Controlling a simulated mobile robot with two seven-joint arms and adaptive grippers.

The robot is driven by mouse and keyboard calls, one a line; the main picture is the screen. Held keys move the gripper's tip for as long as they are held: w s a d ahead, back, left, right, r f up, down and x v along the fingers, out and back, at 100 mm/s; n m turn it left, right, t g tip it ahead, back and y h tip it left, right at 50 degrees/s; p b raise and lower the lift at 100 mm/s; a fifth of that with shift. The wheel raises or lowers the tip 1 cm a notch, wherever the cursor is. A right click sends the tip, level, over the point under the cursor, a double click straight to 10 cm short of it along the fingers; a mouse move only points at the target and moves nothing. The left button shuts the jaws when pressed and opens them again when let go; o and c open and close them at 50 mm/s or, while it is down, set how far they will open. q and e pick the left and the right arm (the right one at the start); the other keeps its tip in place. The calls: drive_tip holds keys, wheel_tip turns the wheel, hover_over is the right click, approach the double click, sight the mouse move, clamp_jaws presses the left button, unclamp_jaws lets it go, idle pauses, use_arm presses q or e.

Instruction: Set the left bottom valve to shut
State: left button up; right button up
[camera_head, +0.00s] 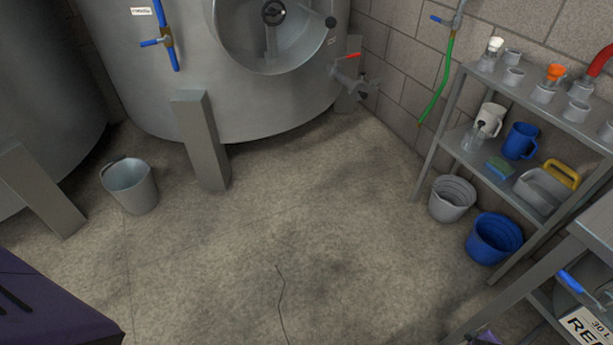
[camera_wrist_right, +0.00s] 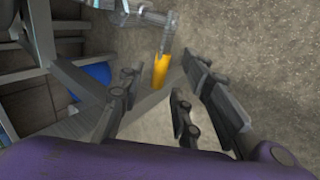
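In the head view, a blue-handled valve (camera_head: 157,41) sits on a vertical blue pipe at the left of the big steel tank (camera_head: 215,90). A second valve with a red lever (camera_head: 351,56) is on a metal fitting (camera_head: 354,79) at the tank's lower right. I cannot tell from the frames which one the task means. In the right wrist view my right gripper (camera_wrist_right: 155,88) is open and empty, its fingers apart. My left gripper is not in view.
A metal bucket (camera_head: 130,185) stands on the floor at the left. A shelf rack (camera_head: 490,165) with jugs and cups stands at the right, a grey bucket (camera_head: 452,198) and a blue bucket (camera_head: 494,238) at its foot. A green hose (camera_head: 437,80) hangs on the wall. The middle floor is clear.

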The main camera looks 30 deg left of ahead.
drive_tip(key=v, duration=0.9)
idle(0.3)
